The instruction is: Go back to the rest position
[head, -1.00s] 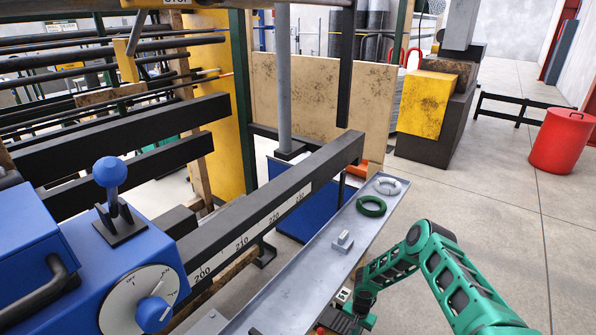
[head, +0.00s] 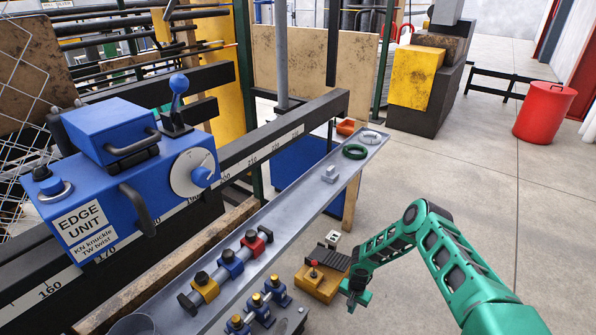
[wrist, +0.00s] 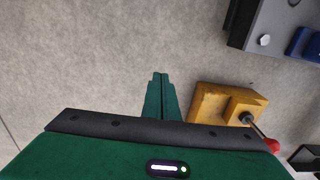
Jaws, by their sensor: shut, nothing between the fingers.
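My green arm reaches in from the lower right in the head view. My gripper (head: 353,300) hangs low, pointing down, just right of a yellow control box (head: 318,282) with a red-knobbed lever. In the wrist view, my gripper (wrist: 160,76) has its two fingertips together with nothing between them, over bare concrete floor. The yellow box (wrist: 222,104) shows to the right of the fingers, apart from them.
A long grey tray (head: 283,210) runs left of my arm, bearing a green ring (head: 354,152) and coloured clamps (head: 231,264). The blue edge unit (head: 135,170) stands beyond it. A red bin (head: 544,112) stands far right.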

